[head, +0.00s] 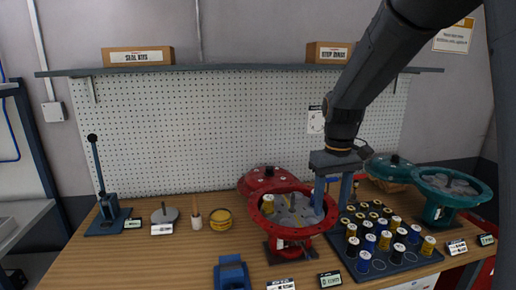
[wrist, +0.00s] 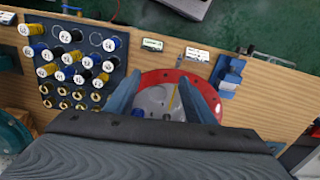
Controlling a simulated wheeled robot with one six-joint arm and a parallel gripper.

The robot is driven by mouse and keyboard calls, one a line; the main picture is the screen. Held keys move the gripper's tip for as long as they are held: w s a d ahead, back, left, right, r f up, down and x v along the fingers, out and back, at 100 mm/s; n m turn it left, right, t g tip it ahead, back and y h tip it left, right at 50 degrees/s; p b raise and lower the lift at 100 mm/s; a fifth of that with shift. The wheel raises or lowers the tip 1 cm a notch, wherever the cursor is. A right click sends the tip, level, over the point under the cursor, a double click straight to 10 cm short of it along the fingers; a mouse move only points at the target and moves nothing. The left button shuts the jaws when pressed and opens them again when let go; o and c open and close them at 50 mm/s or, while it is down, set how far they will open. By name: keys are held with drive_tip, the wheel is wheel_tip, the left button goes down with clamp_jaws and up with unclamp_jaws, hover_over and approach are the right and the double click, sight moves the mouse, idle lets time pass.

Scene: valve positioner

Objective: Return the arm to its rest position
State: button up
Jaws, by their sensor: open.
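My gripper (head: 333,196) hangs from my arm, pointing down, just over the right part of the open red round housing (head: 274,228). Its two blue fingers show apart in the wrist view (wrist: 165,98), with the red housing (wrist: 187,78) beyond and between them. Nothing is visibly held between the fingers. The housing contains a grey inner part, a thin yellowish rod and a yellow-sided cylinder. I cannot tell whether the fingers touch anything inside it.
A dark tray (head: 352,262) of blue, yellow and black spools stands close on the right. A teal housing (head: 436,215) is farther right. A red cover (head: 262,180) lies behind. A blue fixture (head: 232,273) is at the front, a lever press (head: 104,200) at left. A shelf (head: 240,70) runs above.

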drive_tip(key=s+f+m+t+b, duration=0.1)
drive_tip(key=s+f+m+b, duration=0.2)
drive_tip(key=s+f, duration=0.9)
drive_tip(key=s+b, duration=0.1)
drive_tip(key=s, duration=0.2)
drive_tip(key=shift+s+f, duration=0.35)
drive_tip(key=shift+s, duration=0.05)
